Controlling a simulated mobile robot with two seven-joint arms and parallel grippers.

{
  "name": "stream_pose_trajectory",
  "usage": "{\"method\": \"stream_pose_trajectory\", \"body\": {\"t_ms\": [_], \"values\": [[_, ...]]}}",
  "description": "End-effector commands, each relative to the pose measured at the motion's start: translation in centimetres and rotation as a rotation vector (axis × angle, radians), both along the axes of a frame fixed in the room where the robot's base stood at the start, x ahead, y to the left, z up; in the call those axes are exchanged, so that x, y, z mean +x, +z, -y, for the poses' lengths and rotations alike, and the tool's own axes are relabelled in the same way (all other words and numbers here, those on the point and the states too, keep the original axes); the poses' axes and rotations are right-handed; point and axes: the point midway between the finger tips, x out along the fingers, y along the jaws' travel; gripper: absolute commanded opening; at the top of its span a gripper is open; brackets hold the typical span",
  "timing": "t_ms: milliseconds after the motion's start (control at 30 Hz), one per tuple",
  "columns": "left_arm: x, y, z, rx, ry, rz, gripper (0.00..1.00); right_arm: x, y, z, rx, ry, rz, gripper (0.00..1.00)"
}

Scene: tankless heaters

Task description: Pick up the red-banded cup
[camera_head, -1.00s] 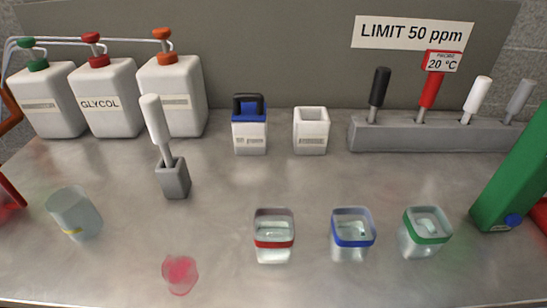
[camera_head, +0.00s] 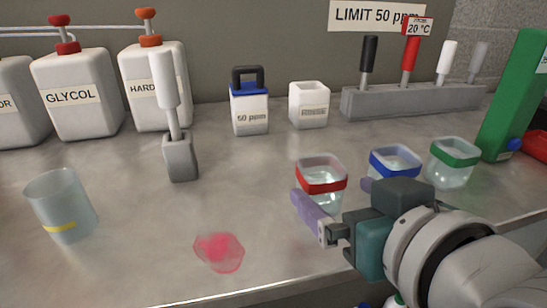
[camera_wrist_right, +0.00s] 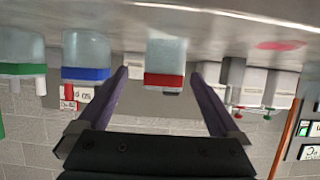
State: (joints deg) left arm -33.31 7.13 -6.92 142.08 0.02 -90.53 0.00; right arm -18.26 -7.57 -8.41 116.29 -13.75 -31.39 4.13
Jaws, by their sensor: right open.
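The red-banded cup (camera_head: 321,170) is a clear square cup with a red band, standing upright on the metal counter. My right gripper (camera_head: 332,192) is at its near side, with one purple finger to the left of the cup and the other to its right, partly hidden behind the hand. In the upside-down right wrist view the red-banded cup (camera_wrist_right: 165,62) shows ahead, between the spread fingers of the right gripper (camera_wrist_right: 163,80). The gripper is open and empty; I cannot tell whether the fingertips reach beside the cup. My left gripper is not in view.
A blue-banded cup (camera_head: 394,158) and a green-banded cup (camera_head: 453,160) stand just right. Behind are a grey holder (camera_head: 180,158), a blue-topped container (camera_head: 249,112) and a white box (camera_head: 309,105).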

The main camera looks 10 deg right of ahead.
Motion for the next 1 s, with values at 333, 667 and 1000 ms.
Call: {"method": "stream_pose_trajectory", "body": {"t_ms": [333,667,1000], "values": [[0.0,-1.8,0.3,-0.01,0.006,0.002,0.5,3.8,-2.5,-0.6,-0.001,-0.001,0.0,1.0],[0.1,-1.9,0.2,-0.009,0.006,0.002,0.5,4.8,-2.8,-0.6,0.001,0.0,-0.002,1.0],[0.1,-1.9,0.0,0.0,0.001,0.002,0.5,4.8,-2.8,-0.6,0.0,0.0,-0.002,0.65]]}}
